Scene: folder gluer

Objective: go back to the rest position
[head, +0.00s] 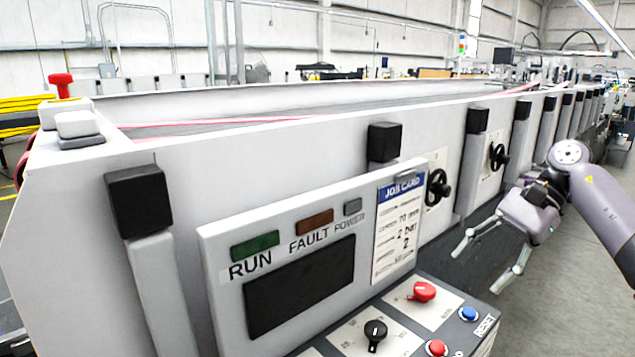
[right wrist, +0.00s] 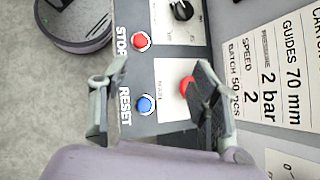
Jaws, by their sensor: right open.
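My right gripper (head: 487,264) is open and empty in the head view, to the right of the control panel, in front of the machine's side. In the right wrist view its two fingers (right wrist: 158,100) stand apart, with the panel behind them. The blue RESET button (head: 468,314) shows between the fingers in the right wrist view (right wrist: 145,104). The red knob (head: 422,292) is partly hidden by one finger in the right wrist view (right wrist: 187,85). My left gripper is in neither view.
The folder gluer (head: 300,130) runs along the left and back. Its panel has a dark screen (head: 300,287), a job card (head: 398,228), a black knob (head: 375,333) and a red STOP button (head: 436,348). Black handwheels (head: 438,188) stick out from the machine. Grey floor (head: 560,310) is open at right.

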